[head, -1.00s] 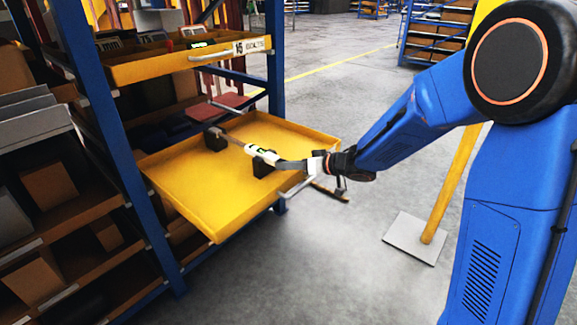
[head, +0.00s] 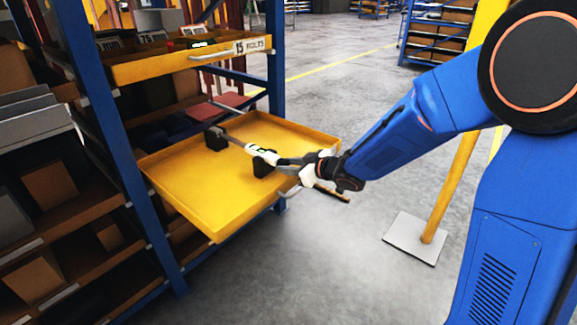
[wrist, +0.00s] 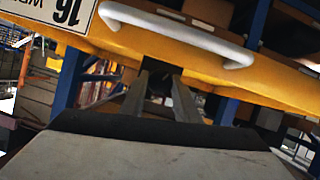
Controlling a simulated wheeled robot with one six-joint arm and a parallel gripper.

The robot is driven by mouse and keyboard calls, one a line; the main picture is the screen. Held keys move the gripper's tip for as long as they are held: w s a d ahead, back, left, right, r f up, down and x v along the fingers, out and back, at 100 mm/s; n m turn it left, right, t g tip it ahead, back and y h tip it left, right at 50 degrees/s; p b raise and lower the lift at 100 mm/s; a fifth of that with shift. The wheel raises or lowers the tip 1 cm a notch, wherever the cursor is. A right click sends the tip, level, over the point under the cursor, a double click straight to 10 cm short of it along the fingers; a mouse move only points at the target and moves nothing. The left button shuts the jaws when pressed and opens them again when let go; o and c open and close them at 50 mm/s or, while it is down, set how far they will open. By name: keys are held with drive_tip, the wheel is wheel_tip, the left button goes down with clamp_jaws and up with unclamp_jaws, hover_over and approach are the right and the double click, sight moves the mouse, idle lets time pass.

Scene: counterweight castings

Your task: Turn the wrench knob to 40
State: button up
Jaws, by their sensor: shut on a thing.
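A torque wrench (head: 262,154) with a steel shaft and a pale section with a small dark display lies across two black rests in an open yellow drawer (head: 190,190). Its near end reaches the drawer's front edge. My gripper (head: 306,163) is at that near end, shut on the wrench knob. The knob itself is hidden by the fingers, and the display is too small to read. In the wrist view my two gripper fingers (wrist: 158,98) point at the drawer front, with a dark shape between them.
The drawer front has a white handle (wrist: 180,35) and a label (wrist: 66,10) reading 16. Above is another yellow drawer (head: 180,62) labelled 15, in a blue-framed rack (head: 110,130). A yellow post on a pale base plate (head: 414,238) stands right. Floor in front is clear.

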drive_tip(key=shift+s+a+n+t+h, duration=0.1)
drive_tip(key=shift+n+t+h, duration=0.55)
drive_tip(key=shift+n, duration=0.85)
drive_tip(key=shift+t, duration=0.35)
drive_tip(key=o, duration=1.1)
drive_tip(key=shift+c, duration=0.2)
